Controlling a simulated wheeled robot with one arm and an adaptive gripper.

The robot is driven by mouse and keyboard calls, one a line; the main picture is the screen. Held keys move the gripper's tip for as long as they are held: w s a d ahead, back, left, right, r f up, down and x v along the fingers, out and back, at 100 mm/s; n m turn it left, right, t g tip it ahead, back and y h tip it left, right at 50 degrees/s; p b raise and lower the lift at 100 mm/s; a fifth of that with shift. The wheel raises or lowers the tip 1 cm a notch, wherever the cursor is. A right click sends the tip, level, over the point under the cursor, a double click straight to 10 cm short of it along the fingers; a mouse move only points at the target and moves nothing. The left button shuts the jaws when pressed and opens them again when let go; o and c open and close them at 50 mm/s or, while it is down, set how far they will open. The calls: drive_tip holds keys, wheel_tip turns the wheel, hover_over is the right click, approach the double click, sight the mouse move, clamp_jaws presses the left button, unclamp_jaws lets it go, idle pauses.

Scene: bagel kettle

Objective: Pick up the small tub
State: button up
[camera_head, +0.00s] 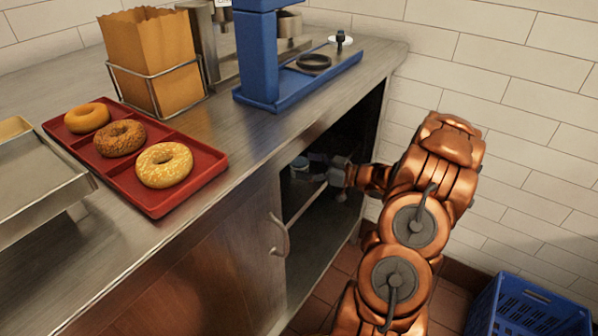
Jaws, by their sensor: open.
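A small pale tub (300,168) with a bluish-green top stands inside the dark open cabinet under the counter. My gripper (318,167) reaches into the cabinet from the right, its fingers pointing left toward the tub. The gripper is open, and its fingertips are close to the tub's right side. The fingers are small and dim here, so I cannot tell whether they touch the tub or reach around it.
The steel counter (225,150) overhangs the cabinet. A cabinet door with a handle (279,235) is at the left of the opening. A red tray (198,187) of bagels, a paper bag (155,60) and a blue press (262,60) stand above. A blue crate (530,308) is on the floor.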

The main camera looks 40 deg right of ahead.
drive_tip(key=shift+x, duration=1.25)
drive_tip(key=c, duration=0.9)
